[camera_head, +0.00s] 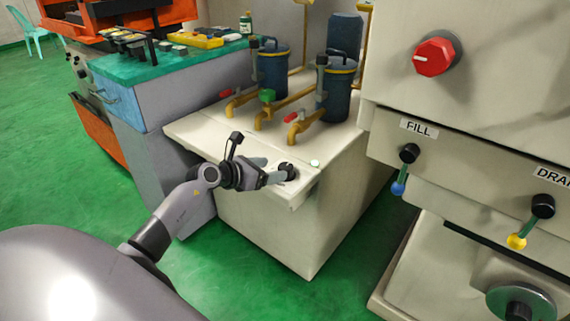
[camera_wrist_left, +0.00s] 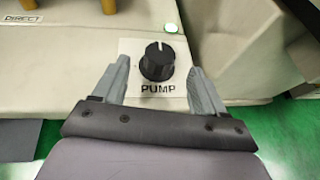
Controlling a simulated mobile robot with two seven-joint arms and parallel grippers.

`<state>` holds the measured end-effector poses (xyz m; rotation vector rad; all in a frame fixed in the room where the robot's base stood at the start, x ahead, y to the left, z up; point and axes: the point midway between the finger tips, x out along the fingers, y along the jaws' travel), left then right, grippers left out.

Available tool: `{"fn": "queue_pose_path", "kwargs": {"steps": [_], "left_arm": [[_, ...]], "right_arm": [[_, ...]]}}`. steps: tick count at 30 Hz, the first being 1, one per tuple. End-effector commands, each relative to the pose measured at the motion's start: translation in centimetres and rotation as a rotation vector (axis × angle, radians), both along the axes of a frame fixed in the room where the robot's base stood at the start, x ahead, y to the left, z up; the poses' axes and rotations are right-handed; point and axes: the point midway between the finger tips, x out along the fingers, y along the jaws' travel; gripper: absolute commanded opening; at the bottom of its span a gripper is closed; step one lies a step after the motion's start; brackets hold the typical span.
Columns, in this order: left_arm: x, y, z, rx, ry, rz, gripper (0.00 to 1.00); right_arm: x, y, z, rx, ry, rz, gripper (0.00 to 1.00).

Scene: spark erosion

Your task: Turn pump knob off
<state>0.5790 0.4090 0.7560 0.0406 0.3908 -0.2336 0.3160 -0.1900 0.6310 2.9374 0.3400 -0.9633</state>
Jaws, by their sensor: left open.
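The pump knob (camera_wrist_left: 157,62) is a black round knob with a white pointer line, above a PUMP label (camera_wrist_left: 158,88) in the left wrist view. Its pointer line points up, nearly straight, in that view. In the head view the knob (camera_head: 287,170) sits on the sloped front edge of the cream cabinet. My left gripper (camera_wrist_left: 163,80) is open. Its two grey fingers stand on either side of the knob, with a gap visible on each side. In the head view the left gripper (camera_head: 279,176) is at the knob. My right gripper is not in view.
The cream pump cabinet (camera_head: 255,225) carries blue filter canisters (camera_head: 340,90) and yellow pipes with red handles behind the knob. A white-green button (camera_head: 314,163) lies beside the knob. To the right stands a machine with a red knob (camera_head: 433,57) and FILL and DRAIN levers.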

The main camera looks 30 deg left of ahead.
Motion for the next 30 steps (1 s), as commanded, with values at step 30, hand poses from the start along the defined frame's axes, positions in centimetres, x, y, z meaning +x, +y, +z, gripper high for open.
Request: {"fn": "queue_pose_path", "kwargs": {"steps": [30], "left_arm": [[6.4, -1.5, -2.7, 0.006, 0.001, 0.0, 0.72]], "right_arm": [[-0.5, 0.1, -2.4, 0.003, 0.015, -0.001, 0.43]]}}
